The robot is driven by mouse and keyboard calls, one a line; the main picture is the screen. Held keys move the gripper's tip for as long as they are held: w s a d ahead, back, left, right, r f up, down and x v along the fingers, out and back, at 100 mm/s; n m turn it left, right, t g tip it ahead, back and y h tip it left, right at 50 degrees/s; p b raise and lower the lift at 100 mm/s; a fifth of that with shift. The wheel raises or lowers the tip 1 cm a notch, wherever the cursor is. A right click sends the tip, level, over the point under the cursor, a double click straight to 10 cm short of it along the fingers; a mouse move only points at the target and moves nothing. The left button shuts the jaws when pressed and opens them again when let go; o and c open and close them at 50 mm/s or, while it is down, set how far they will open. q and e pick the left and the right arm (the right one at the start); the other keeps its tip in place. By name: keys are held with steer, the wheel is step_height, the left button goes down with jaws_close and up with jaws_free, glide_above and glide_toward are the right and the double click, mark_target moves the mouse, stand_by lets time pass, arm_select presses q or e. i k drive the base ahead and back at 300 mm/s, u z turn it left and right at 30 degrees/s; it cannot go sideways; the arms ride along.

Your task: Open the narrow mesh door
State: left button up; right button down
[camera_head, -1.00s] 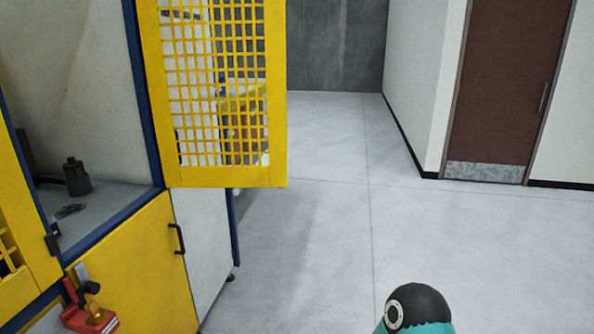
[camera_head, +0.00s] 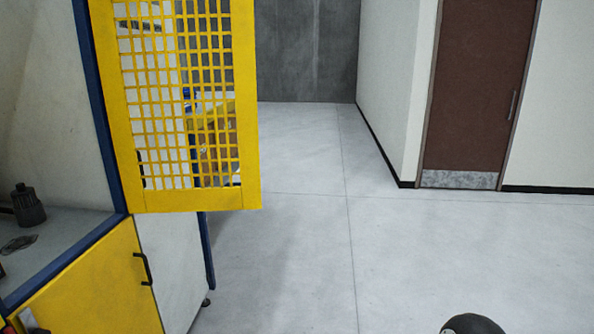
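The yellow mesh door (camera_head: 250,150) stands swung out from the blue-framed cabinet (camera_head: 98,110) at the left of the head view, its free edge over the floor. The opening beside it is uncovered and shows the cabinet's inside. Neither gripper shows in the head view. A dark rounded part of my own arm shows at the bottom right edge.
Inside the cabinet a dark cylindrical object (camera_head: 28,207) stands on a grey shelf. Below is a yellow panel (camera_head: 95,285) with a black handle (camera_head: 142,269). A brown room door (camera_head: 475,90) is at the right. The grey floor (camera_head: 300,250) ahead is clear.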

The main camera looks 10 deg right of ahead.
mark_target(248, 196)
steer(key=z, duration=0.2)
steer(key=i, duration=1.85)
steer(key=u, duration=0.7)
steer(key=k, duration=0.9)
steer(key=u, duration=0.15)
steer(key=i, duration=0.9)
steer(key=z, duration=0.1)
